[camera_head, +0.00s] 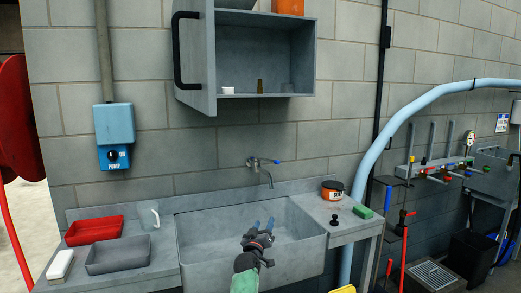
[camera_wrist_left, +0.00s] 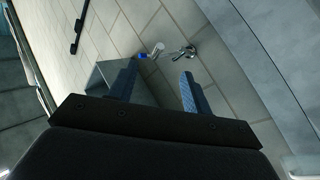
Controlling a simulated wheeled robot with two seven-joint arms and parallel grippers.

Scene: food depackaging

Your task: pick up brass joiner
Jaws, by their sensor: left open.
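A small brass-coloured cylinder (camera_head: 260,86), which looks like the brass joiner, stands upright on the bottom of the open wall cabinet (camera_head: 306,60). My left gripper (camera_head: 263,223) is over the sink, well below and apart from the cylinder. It is open, and its two blue fingers also show in the left wrist view (camera_wrist_left: 158,82) with nothing held between them. I cannot make out the brass cylinder in the left wrist view. My right gripper is not in view.
A white cup (camera_head: 228,90) stands left of the cylinder. The cabinet door (camera_head: 198,62) swings out on the left. A tap (camera_head: 266,172) projects over the sink (camera_head: 190,235).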

